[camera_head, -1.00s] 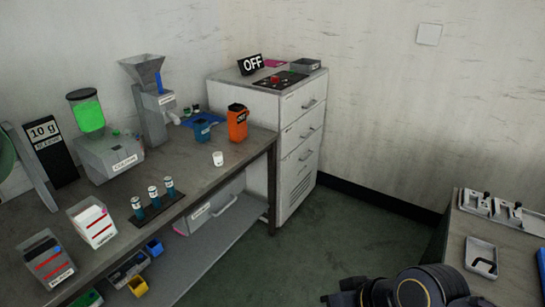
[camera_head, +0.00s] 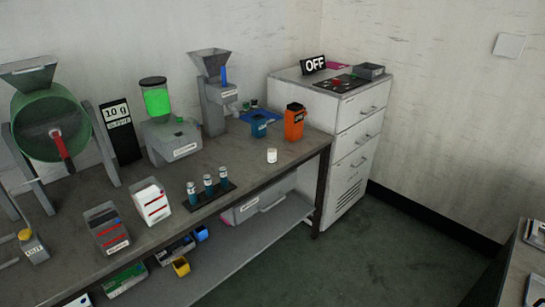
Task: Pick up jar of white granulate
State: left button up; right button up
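A small white jar-like cup (camera_head: 271,156) stands upright on the grey workbench (camera_head: 240,172), near its front edge toward the right end. Its contents are too small to make out. A white container with red stripes (camera_head: 151,201) holds something white and stands further left, beside a grey container with red stripes (camera_head: 107,229). I cannot tell for sure which of these is the jar of white granulate. Neither of my grippers is in view.
Behind are a blue container (camera_head: 259,128), an orange container (camera_head: 294,122), a hopper machine (camera_head: 213,98) and a green-filled dispenser (camera_head: 168,130). A white drawer cabinet (camera_head: 345,125) adjoins the bench.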

aim_at(271, 152)
jog(key=i+l+u, duration=0.4)
jog(key=i, duration=0.35)
jog(key=i+l+u, duration=0.4)
jog(key=i, duration=0.25)
jog(key=i+l, duration=0.35)
